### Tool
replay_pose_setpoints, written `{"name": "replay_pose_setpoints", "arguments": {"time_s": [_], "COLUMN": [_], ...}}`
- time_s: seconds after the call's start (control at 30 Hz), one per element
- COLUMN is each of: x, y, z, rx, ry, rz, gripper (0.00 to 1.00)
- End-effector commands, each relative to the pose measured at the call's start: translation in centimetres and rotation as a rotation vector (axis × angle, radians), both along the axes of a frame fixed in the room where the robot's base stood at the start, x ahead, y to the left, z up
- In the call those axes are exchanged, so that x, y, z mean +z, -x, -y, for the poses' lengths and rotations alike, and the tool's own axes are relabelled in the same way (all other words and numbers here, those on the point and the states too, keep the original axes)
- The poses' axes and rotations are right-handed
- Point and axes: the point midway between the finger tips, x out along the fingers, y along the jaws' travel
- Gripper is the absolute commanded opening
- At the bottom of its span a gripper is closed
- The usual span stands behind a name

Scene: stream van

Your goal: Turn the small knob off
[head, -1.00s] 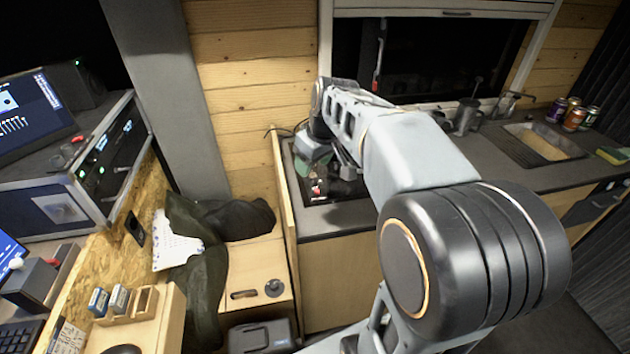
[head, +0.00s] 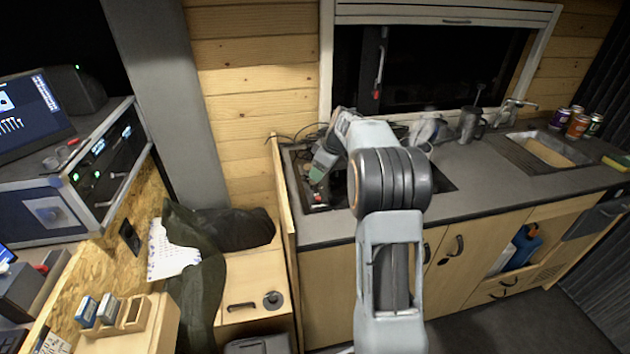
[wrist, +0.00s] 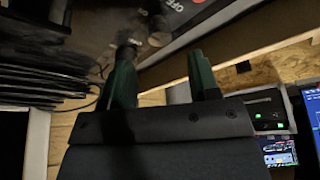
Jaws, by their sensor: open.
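The dark stove top (head: 437,181) is set into the grey counter, and my arm covers much of it. My gripper (head: 316,187) is over its front left part, pointing down. In the wrist view, the two green fingers of my gripper (wrist: 162,76) are apart with nothing held between them. A dark knob (wrist: 128,50) is close to the left fingertip; I cannot tell if they touch. A second dark knob (wrist: 158,38) stands farther right, past the gap. White OFF lettering (wrist: 175,5) is near it. I cannot tell which knob is the small one, nor how they are turned.
A wooden side panel (head: 283,195) stands close to the left of my gripper. Dark cables (head: 283,136) lie behind it. A grey mug (head: 470,123), a sink (head: 545,150) and several cans (head: 577,125) are to the right.

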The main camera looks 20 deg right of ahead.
Motion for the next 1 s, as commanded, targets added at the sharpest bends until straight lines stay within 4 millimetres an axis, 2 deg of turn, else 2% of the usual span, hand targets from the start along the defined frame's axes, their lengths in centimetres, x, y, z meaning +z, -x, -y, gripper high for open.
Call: {"name": "replay_pose_setpoints", "arguments": {"time_s": [0.1,0.33,0.5,0.8,1.0], "x": [-1.9,-4.3,-5.1,-5.2,-5.2], "y": [-0.6,-1.3,-1.6,-1.6,-1.6], "z": [-0.5,-1.2,-1.4,-1.4,-1.4], "rx": [0.0,0.002,0.001,0.0,0.0], "ry": [-0.001,0.0,0.001,0.001,0.001], "rz": [-0.004,-0.002,-0.001,-0.001,-0.001], "gripper": [0.56,0.56,0.56,0.56,0.38]}}
